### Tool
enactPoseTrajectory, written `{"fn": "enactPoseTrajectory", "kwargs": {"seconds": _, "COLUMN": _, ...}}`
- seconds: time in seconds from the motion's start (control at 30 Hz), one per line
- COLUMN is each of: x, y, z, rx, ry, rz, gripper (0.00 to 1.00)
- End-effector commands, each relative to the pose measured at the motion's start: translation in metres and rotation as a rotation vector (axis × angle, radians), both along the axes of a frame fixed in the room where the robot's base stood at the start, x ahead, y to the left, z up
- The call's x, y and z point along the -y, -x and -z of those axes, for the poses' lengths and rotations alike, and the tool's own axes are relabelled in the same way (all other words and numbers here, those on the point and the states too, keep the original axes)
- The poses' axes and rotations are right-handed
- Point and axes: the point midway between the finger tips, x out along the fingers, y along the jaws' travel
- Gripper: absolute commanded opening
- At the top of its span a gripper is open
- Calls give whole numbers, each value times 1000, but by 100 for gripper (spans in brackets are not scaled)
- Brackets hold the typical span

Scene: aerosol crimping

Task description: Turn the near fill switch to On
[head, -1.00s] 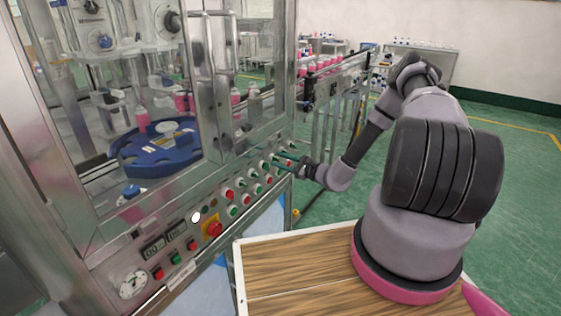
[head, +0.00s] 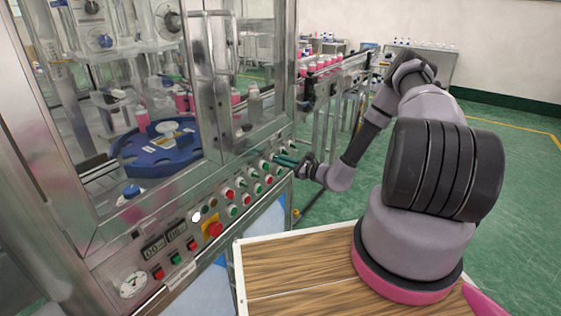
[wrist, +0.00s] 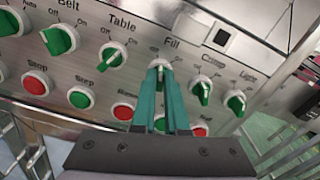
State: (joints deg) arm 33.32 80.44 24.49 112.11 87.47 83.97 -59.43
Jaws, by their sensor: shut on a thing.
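My gripper (wrist: 161,72) is at the switch panel of the machine, with its two teal fingers shut on the fill switch (wrist: 158,63) below the "Fill" label. The switch's pale collar shows around the fingertips; the fingers cover most of its knob, so its exact angle is hard to tell. In the head view my gripper (head: 284,160) reaches the panel's right part from the right, and the switch is hidden there.
The green table switch (wrist: 112,54) is left of the fingers; the crimp switch (wrist: 201,90) and light switch (wrist: 236,101) are right. Red and green buttons, such as the stop button (wrist: 37,83), line the lower row. A wooden tabletop (head: 290,265) stands in front.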

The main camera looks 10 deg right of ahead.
Motion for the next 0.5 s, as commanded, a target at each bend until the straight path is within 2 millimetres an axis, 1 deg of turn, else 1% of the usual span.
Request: {"fn": "enactPoseTrajectory", "kwargs": {"seconds": 0.5, "x": 1, "y": 0, "z": 1, "rx": -342, "ry": -339, "rz": -1, "gripper": 0}}
